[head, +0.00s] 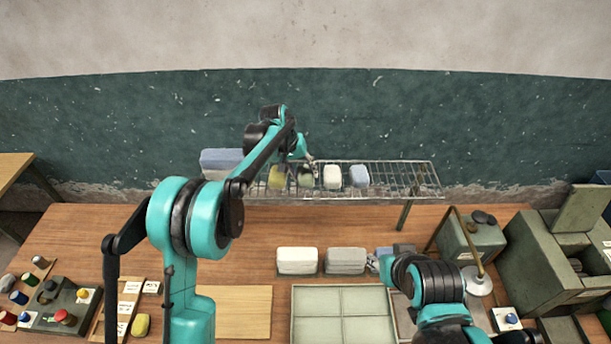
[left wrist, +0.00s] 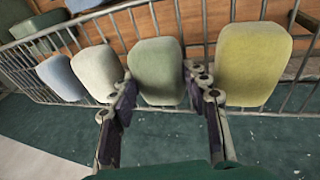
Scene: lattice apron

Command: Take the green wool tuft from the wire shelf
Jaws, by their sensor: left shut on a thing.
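The wire shelf (head: 400,180) stands along the wall behind the bench. The green wool tuft (head: 305,178) is on it between a yellow tuft (head: 277,178) and a white tuft (head: 332,177). My left gripper (head: 308,160) reaches over the shelf from behind. In the left wrist view, the gripper (left wrist: 160,90) has one finger on each side of the green tuft (left wrist: 158,65) and is shut on it. The tuft appears still at shelf level. My right gripper (head: 374,263) is low over the bench, partly hidden by its arm, and its fingers are unclear.
A pale blue tuft (head: 359,176) also sits on the shelf. In the left wrist view, the yellow tuft (left wrist: 254,62) is close beside the right finger. White (head: 297,261) and grey (head: 345,261) blocks and a divided tray (head: 343,328) are on the bench below.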

